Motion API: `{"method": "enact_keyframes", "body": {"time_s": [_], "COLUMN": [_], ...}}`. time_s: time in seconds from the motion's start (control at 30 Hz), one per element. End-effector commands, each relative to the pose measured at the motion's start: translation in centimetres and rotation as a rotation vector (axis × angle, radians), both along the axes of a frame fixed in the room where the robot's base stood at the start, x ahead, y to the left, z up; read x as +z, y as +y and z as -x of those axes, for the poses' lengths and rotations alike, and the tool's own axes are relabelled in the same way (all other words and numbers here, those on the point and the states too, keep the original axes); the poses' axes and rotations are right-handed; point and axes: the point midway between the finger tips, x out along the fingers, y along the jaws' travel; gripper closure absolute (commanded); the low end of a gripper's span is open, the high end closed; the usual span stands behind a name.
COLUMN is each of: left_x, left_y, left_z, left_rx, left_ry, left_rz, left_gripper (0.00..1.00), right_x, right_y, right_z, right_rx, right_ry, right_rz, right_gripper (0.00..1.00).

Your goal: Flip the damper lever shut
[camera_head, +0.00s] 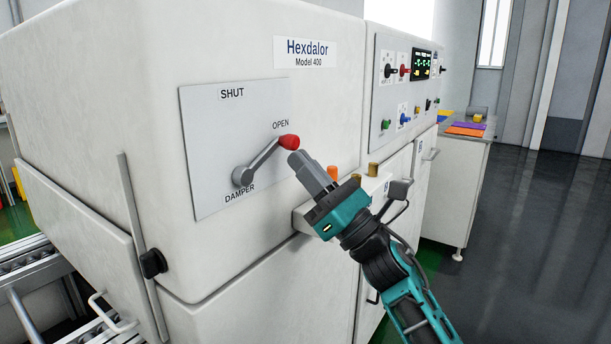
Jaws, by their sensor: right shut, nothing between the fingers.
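The damper lever (262,162) is a grey arm with a red knob (289,141) on a grey plate (216,120) on the white machine's front. It pivots near the DAMPER label and points up and right, its knob just below the word OPEN. The word SHUT is at the plate's upper part, left of OPEN. My right gripper (297,158) is shut and empty. Its fingertips are just below and right of the red knob in the picture; I cannot tell whether they touch it. My left gripper is not in view.
A control panel (404,90) with switches is farther right. A black knob (153,263) sticks out at lower left. A conveyor (35,275) runs at the left edge. Open floor lies at right.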

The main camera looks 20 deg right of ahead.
Motion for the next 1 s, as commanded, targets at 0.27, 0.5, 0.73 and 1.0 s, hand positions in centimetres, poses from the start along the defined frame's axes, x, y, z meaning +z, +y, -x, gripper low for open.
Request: {"method": "enact_keyframes", "body": {"time_s": [0.27, 0.5, 0.73, 1.0], "left_x": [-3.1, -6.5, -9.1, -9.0], "left_y": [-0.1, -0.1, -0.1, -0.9], "left_z": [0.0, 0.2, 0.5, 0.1], "left_rx": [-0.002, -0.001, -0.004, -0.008], "left_ry": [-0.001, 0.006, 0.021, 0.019], "left_rz": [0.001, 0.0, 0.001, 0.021], "left_gripper": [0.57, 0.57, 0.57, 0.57], "right_x": [1.0, 2.7, 4.3, 5.8], "right_y": [0.0, 0.5, 1.2, 2.2], "right_z": [0.1, 0.5, 1.0, 1.8], "right_rx": [-0.002, -0.003, -0.003, -0.001], "right_ry": [-0.117, -0.257, -0.391, -0.532], "right_rz": [0.145, 0.325, 0.496, 0.682], "right_gripper": [1.0, 1.0, 1.0, 1.0]}}
